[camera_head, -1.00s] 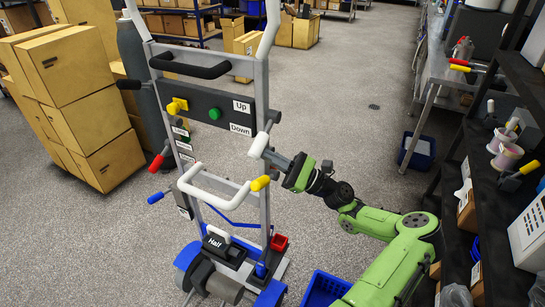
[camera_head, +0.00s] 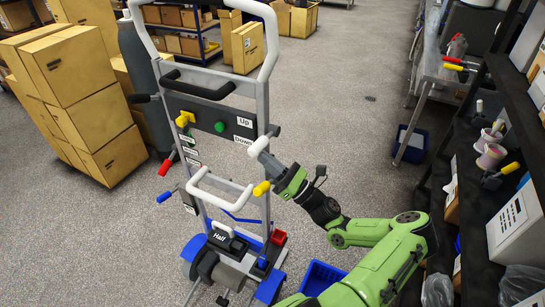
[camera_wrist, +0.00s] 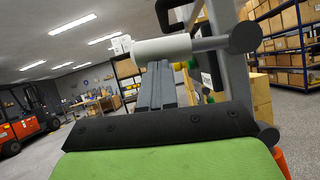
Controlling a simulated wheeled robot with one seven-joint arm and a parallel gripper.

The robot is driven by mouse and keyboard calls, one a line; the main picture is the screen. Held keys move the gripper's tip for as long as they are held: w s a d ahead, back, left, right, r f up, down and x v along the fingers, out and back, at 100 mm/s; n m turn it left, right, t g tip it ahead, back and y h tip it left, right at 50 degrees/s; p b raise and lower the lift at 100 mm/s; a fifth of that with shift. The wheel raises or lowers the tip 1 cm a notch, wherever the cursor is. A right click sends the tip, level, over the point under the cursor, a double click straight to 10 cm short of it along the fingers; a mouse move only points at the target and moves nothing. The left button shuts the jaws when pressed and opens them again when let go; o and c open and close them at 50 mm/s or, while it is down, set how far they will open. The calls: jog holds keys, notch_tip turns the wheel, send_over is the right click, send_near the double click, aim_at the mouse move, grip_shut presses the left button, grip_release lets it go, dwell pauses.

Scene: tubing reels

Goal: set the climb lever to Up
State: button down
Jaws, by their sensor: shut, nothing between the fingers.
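The climb lever has a white grip (camera_head: 259,146) on a dark arm at the right end of the cart's black panel (camera_head: 208,113). The "Up" label (camera_head: 244,122) and the "Down" label (camera_head: 243,140) are beside it, and the grip is about level with "Down" or a little below. My gripper (camera_head: 267,160) is shut and empty, its fingertips at the underside of the grip. In the wrist view the closed fingers (camera_wrist: 157,72) point at the white grip (camera_wrist: 163,48). They look in contact or nearly so.
A yellow-tipped handle (camera_head: 262,188) is just below my gripper. A yellow knob (camera_head: 185,119) and a green button (camera_head: 219,127) are on the panel. A blue bin (camera_head: 322,277) stands on the floor near my arm, and a dark shelf (camera_head: 483,187) is at right.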

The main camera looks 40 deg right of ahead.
jog(key=shift+a+r+p, duration=0.1)
jog(key=shift+r+p, duration=1.15)
jog(key=shift+r, duration=0.7)
